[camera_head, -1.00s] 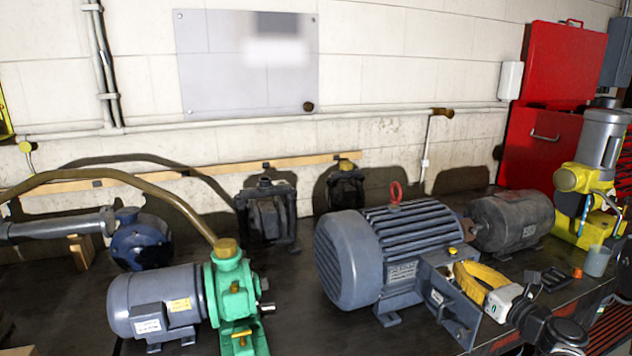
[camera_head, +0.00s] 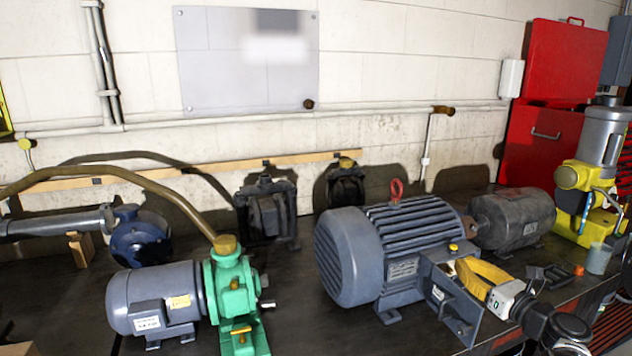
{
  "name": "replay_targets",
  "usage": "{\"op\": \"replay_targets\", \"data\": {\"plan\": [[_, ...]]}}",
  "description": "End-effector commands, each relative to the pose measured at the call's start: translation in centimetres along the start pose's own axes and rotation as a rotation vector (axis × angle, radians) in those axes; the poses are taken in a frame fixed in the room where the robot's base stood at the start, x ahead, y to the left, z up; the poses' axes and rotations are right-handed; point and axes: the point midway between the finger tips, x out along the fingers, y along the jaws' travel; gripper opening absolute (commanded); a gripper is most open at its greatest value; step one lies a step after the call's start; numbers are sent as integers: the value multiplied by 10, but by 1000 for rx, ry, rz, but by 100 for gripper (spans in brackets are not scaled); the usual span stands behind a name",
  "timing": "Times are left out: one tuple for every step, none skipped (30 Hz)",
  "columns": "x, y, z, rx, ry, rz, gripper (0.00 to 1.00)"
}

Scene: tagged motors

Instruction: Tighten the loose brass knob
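A small brass knob (camera_head: 453,247) sits at the top of the grey bracket plate (camera_head: 452,303), beside the large grey-blue motor (camera_head: 345,255). I cannot tell from here whether it is loose. What looks like the end of my arm comes in from the lower right, with black joints and a white wrist. Its yellow, curved end, which looks like my gripper (camera_head: 480,277), is low and right of the knob, behind the plate. They look apart. The fingertips are partly hidden, so its opening is unclear. Other brass-coloured fittings are on the green pump (camera_head: 230,285).
A small dark motor (camera_head: 515,220) stands behind. A dark bracket-like piece (camera_head: 550,275), an orange cap (camera_head: 579,270) and a grey cup (camera_head: 597,259) lie to the right. A yellow-and-grey machine (camera_head: 600,160) and a red cabinet (camera_head: 560,60) stand at the back right.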

Motion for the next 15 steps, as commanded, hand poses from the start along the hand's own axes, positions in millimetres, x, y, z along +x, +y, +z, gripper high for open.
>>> {"op": "replay_targets", "data": {"plan": [[0,-1,-1,0,0,-1,0],[0,-2,-1,0,0,-1,0],[0,-2,-1,0,0,-1,0],[0,-2,-1,0,0,-1,0],[0,-3,-1,0,0,-1,0],[0,-4,-1,0,0,-1,0],[0,-4,-1,0,0,-1,0],[0,-5,-1,0,0,-1,0],[0,-5,-1,0,-1,-1,0],[0,-6,-1,0,-1,-1,0],[0,-6,-1,0,-1,-1,0],[0,-6,-1,0,-1,-1,0],[0,-7,-1,0,-1,-1,0],[0,-7,-1,0,-1,-1,0],[0,-7,-1,0,-1,-1,0]]}}
